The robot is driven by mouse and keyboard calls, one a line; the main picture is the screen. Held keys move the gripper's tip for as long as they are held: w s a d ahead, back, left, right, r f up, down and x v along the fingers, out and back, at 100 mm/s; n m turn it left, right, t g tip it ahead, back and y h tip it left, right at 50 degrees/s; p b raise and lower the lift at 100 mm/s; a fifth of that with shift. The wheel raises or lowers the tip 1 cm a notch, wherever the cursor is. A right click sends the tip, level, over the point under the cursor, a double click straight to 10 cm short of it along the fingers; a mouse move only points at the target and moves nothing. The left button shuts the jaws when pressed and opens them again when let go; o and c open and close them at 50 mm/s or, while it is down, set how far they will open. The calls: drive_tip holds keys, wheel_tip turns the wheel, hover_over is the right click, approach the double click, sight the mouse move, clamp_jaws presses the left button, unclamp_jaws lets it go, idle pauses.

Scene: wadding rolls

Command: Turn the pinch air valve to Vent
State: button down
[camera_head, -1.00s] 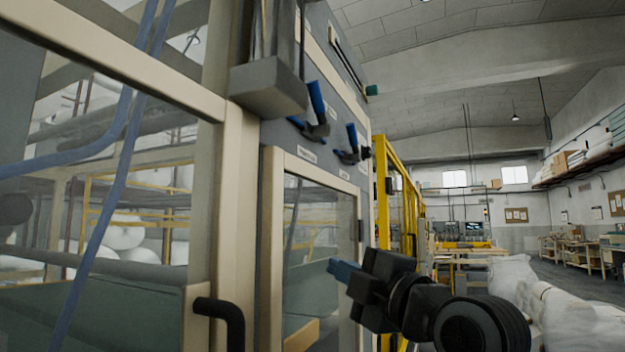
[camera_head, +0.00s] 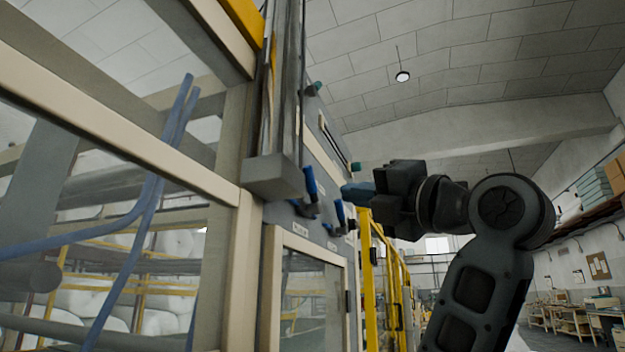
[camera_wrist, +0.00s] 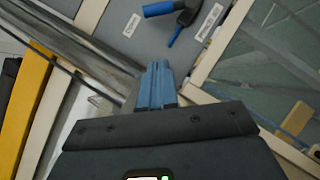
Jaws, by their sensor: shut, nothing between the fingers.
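Two blue-handled valves sit side by side on the grey panel in the head view: a left one (camera_head: 311,184) and a right one (camera_head: 340,214). One valve (camera_wrist: 160,9) shows at the top of the wrist view, partly cut off. My gripper (camera_head: 346,190) has blue fingers, shut and empty. In the head view its tips appear just above and right of the right handle. In the wrist view the fingers (camera_wrist: 157,70) are apart from the visible valve.
A grey box (camera_head: 272,178) with vertical conduits is left of the valves. A framed glass door (camera_head: 272,290) is below them. A yellow guard frame (camera_head: 367,270) stands behind at the right. Blue hoses (camera_head: 150,200) hang at the left.

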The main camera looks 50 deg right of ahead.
drive_tip(key=shift+r, duration=0.1)
idle(0.3)
drive_tip(key=p, duration=0.2)
approach(306, 178)
drive_tip(key=w+a, duration=0.2)
drive_tip(key=w, duration=0.2)
drive_tip(key=shift+w+d+r, duration=0.4)
drive_tip(key=shift+d+r, duration=0.1)
drive_tip(key=shift+d, duration=0.1)
drive_tip(key=shift+w+d+r, duration=0.45)
drive_tip(key=shift+d+r, duration=0.05)
drive_tip(key=shift+d, duration=0.1)
drive_tip(key=shift+p, duration=0.3)
drive_tip(key=shift+d+r, duration=0.15)
drive_tip(key=shift+r, duration=0.05)
drive_tip(key=shift+m+p, duration=0.3)
drive_tip(key=shift+p, duration=0.05)
